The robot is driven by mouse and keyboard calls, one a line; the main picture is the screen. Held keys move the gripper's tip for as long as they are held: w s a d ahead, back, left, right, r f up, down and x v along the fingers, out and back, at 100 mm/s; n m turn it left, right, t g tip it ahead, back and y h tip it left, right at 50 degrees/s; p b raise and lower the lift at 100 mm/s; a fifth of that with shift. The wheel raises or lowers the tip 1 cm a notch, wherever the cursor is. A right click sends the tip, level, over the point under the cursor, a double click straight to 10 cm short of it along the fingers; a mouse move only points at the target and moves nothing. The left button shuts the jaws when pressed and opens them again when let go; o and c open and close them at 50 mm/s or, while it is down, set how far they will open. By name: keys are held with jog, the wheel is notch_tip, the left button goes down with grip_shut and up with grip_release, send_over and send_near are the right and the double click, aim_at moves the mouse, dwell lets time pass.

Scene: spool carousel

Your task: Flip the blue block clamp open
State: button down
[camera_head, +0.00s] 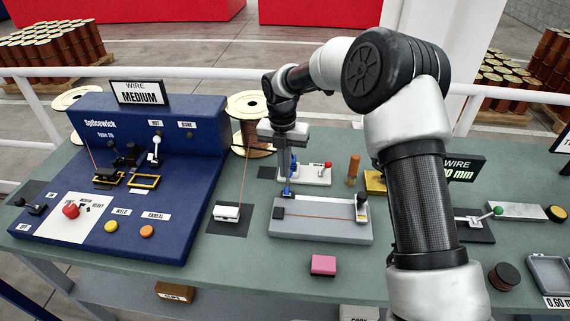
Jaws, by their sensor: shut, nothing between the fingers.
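A grey block (325,232) lies on the bench with an orange wire along its top. A small blue clamp part (287,191) stands at the block's back left, with a dark blue pad (278,212) at the block's left end. My gripper (287,178) points down right above the blue part, fingers together and holding nothing visible. The fingertips overlap the blue part in this view, so I cannot tell whether they touch it or whether the clamp is fully closed.
A pink block (323,265) lies in front. My arm hides part of the right side.

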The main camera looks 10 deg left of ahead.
jog(key=shift+w+d, duration=0.1)
jog(key=shift+w, duration=0.4)
jog(key=shift+w+f, duration=0.1)
jog(key=shift+w, duration=0.05)
jog(key=shift+d+f, duration=0.1)
